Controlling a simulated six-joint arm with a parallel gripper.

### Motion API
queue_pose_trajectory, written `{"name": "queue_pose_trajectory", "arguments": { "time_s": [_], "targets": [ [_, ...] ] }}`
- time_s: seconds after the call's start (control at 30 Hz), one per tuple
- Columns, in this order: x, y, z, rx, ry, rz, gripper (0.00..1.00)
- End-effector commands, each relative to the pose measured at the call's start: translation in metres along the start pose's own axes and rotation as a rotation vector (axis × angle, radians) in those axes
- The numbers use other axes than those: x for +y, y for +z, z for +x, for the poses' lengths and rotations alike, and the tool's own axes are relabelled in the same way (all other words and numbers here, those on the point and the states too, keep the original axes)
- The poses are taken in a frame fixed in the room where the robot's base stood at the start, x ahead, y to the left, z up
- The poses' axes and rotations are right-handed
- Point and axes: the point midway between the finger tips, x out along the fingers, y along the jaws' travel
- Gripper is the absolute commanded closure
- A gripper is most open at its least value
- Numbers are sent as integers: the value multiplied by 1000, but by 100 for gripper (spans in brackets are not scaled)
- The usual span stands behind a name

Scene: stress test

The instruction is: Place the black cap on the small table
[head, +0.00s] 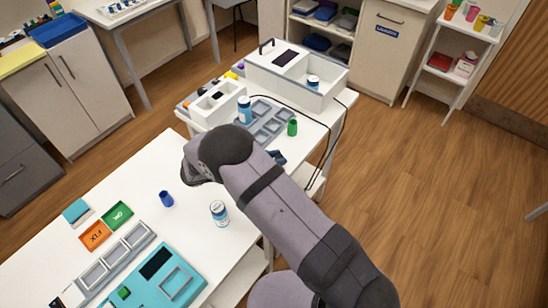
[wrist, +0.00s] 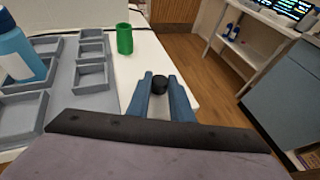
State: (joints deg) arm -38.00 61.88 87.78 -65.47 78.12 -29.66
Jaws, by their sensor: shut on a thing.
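My gripper (wrist: 162,84) is shut on a small black cap (wrist: 159,84), which sits between the two blue fingers in the wrist view. The gripper is over the white top of the farther, smaller table (wrist: 142,50), near its edge. The cap's height above the top is hard to tell. In the head view this table (head: 317,127) stands beyond the near white table, and the blue fingers of my gripper (head: 277,157) show just past my arm. The cap is hidden there.
A green cup (wrist: 124,39) and a grey compartment tray (wrist: 90,75) stand nearby; a blue bottle (wrist: 18,55) stands at the tray. A white open box (head: 325,90) and dark cables are farther back.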

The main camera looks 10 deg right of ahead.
Motion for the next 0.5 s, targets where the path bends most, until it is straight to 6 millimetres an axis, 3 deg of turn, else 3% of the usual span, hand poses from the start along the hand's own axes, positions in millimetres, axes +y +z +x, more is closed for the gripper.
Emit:
{"name": "queue_pose_trajectory", "arguments": {
  "time_s": [0.03, 0.1, 0.5],
  "targets": [
    [0, -1, 0, 0, 0, 0, 76],
    [0, -1, 0, 0, 0, 0, 62],
    [0, 3, -1, 0, 0, 0, 62]
  ]
}}
